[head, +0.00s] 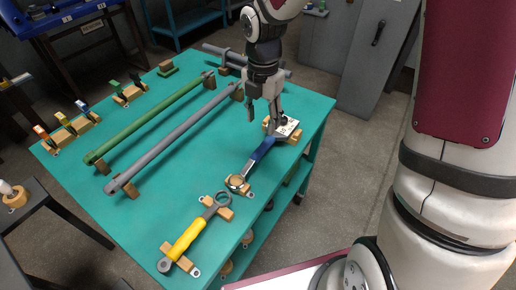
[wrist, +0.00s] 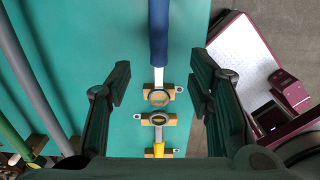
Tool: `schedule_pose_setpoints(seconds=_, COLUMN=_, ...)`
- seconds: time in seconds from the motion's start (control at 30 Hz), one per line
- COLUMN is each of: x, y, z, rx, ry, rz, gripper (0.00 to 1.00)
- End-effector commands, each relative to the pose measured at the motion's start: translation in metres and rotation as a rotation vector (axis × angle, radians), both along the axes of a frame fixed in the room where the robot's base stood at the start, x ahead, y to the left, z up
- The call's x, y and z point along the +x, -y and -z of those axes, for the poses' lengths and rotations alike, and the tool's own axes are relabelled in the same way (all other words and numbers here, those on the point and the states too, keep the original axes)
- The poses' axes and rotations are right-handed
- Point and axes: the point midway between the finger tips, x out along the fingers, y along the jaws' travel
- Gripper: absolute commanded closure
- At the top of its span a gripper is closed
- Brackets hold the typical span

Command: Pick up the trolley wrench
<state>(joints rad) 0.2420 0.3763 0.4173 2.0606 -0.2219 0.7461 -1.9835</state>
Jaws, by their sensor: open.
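Two wrenches rest on wooden blocks on the teal trolley top (head: 150,205); which one is the trolley wrench, I cannot tell. The blue-handled wrench (head: 262,150) lies at the right edge, its ring end toward the front. The yellow-handled wrench (head: 186,240) lies nearer the front corner. My gripper (head: 265,112) is open and empty above the far end of the blue wrench, apart from it.
A green bar (head: 150,120) and a grey bar (head: 170,142) lie on blocks left of the wrenches. A white plate (head: 290,127) sits by the blue wrench's far end. Small coloured pieces (head: 82,106) stand along the left edge. Grey cabinets (head: 365,55) stand behind.

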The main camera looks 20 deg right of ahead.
Motion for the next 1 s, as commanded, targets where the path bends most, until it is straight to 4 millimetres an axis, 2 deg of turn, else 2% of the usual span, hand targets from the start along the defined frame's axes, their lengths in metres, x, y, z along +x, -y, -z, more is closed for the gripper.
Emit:
schedule_pose_setpoints(seconds=0.1, x=-0.001, y=-0.001, z=0.026, rx=0.001, ry=-0.006, rz=0.000, gripper=0.53)
schedule_pose_setpoints(seconds=0.23, x=-0.001, y=-0.001, z=0.048, rx=0.000, ry=-0.004, rz=0.000, gripper=0.53)
schedule_pose_setpoints(seconds=0.53, x=-0.001, y=-0.002, z=0.070, rx=0.000, ry=-0.003, rz=0.000, gripper=0.53)
schedule_pose_setpoints(seconds=0.8, x=-0.002, y=-0.005, z=0.107, rx=0.001, ry=-0.003, rz=0.001, gripper=0.53)
schedule_pose_setpoints(seconds=1.0, x=-0.002, y=-0.004, z=0.115, rx=0.001, ry=-0.001, rz=0.002, gripper=0.53)
